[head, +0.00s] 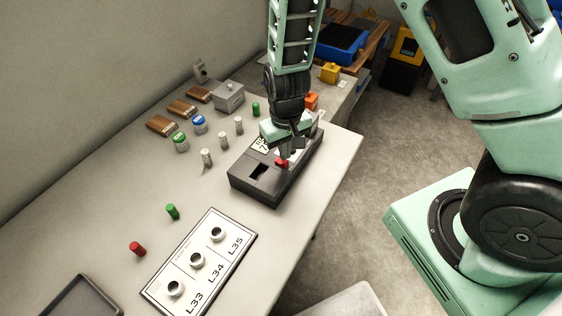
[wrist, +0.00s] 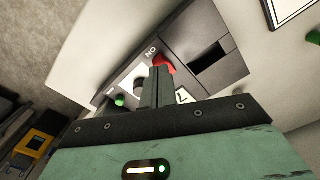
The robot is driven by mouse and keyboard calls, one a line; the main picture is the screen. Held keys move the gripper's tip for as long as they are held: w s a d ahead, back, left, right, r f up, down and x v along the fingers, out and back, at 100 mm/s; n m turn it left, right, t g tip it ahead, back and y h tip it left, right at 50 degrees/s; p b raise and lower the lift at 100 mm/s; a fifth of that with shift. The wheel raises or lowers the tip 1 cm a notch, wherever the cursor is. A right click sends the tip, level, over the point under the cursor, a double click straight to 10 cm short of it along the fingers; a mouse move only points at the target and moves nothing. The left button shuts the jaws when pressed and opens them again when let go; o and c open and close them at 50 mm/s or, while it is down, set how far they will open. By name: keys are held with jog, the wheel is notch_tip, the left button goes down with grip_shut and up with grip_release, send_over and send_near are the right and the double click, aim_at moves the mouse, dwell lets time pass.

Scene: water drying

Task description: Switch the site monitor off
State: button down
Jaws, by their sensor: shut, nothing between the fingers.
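The site monitor, a dark grey box (head: 256,187) with a slot in its top, stands on the table under my gripper. It also shows in the wrist view (wrist: 185,33). Its light panel carries a red part (wrist: 163,61) beside the lettering "ON", a dark round part and a green part (wrist: 120,100). The red part also shows in the head view (head: 281,163). My gripper (head: 286,154) is shut and empty, pointing down at the panel. In the wrist view its fingertips (wrist: 161,72) are right at the red part; I cannot tell whether they touch it.
A white plate (head: 205,262) marked L33, L34 and L35 holds three round sockets. A red cylinder (head: 138,248) and a green cylinder (head: 172,211) lie near it. Several small cylinders stand behind the monitor. A dark tray (head: 78,299) is at the lower left.

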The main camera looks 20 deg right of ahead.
jog(key=shift+f+b, duration=0.6)
jog(key=shift+f, duration=0.15)
dwell(0.3)
jog(key=shift+r, duration=0.15)
notch_tip(320, 180, up, 7)
jog(key=p, duration=0.6)
dwell(0.6)
jog(key=s+a+r+n+y, duration=0.25)
jog(key=s+a+r, duration=0.5)
jog(key=r, duration=0.45)
jog(key=s+r+n+h, duration=0.1)
jog(key=s+r+n, duration=0.1)
jog(key=s+r, duration=0.2)
jog(key=s+d+r+n+h, duration=0.1)
jog(key=s+r, duration=0.3)
jog(key=s, duration=0.4)
jog(key=shift+s+n, duration=0.3)
jog(key=shift+n, duration=0.25)
